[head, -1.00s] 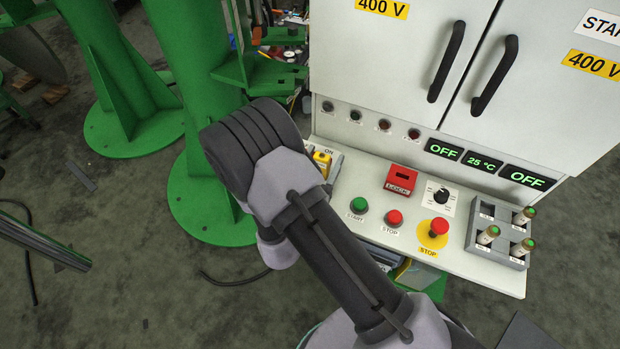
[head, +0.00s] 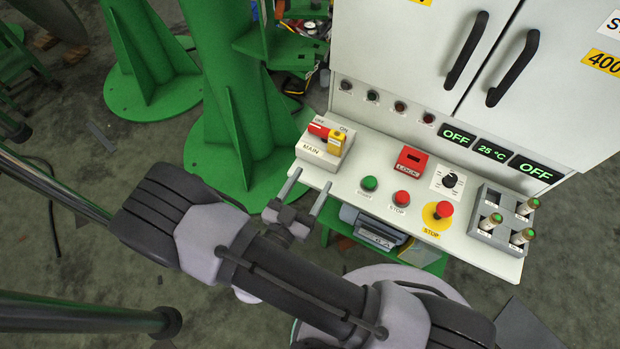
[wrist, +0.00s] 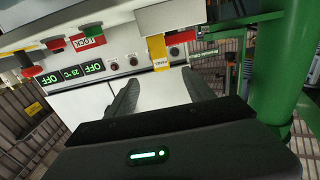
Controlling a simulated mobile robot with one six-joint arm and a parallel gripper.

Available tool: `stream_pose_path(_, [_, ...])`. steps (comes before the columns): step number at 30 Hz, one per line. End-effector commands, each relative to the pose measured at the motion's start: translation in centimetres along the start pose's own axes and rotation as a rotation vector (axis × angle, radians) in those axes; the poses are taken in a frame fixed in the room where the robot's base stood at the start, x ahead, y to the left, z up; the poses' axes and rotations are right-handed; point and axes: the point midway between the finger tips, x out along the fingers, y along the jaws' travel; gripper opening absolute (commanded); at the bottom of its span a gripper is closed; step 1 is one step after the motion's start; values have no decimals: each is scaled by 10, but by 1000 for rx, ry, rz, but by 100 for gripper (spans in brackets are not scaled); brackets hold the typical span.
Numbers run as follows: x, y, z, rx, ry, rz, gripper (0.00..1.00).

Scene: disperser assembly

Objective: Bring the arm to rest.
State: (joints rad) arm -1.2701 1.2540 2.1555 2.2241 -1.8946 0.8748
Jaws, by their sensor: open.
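My gripper (head: 306,191) shows in the head view just in front of the control panel's left front edge. Its two fingers are apart with nothing between them. My arm stretches across the lower middle of that view, bent at the elbow on the left. In the wrist view my gripper (wrist: 161,92) also shows two dark, spread fingers, with the white cabinet front behind them. I cannot tell the exact gap between the fingers and the panel edge.
The panel (head: 345,196) carries a red-and-yellow main switch (head: 327,137), a red lock box (head: 410,160), buttons and a holder (head: 497,228). A white cabinet (head: 420,50) rises behind. Green posts (head: 225,90) stand left. Dark-ended metal bars (head: 75,318) are at far left.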

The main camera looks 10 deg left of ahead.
Motion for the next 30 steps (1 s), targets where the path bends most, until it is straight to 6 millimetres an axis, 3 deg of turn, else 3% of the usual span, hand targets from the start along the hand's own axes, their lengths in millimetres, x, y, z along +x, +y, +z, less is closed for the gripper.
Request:
stream_pose_path(6, [4, -2, -2, 26, -23, 13, 62])
stream_pose_path(8, [16, -7, -6, 99, -93, 45, 62])
stream_pose_path(11, [52, -26, -22, 322, -325, 106, 62])
stream_pose_path(14, [88, -51, -62, 550, -598, 81, 62])
stream_pose_path(17, [106, -59, -130, 686, -818, -48, 62])
stream_pose_path(20, [98, -29, -206, 690, -959, -219, 62])
stream_pose_path(21, [87, -7, -231, 655, -995, -275, 62])
stream_pose_path(23, [64, 33, -258, 575, -1035, -328, 62])
stream_pose_path(27, [8, 124, -276, 381, -1092, -309, 62])
stream_pose_path(30, [-18, 160, -274, 309, -1118, -259, 62])
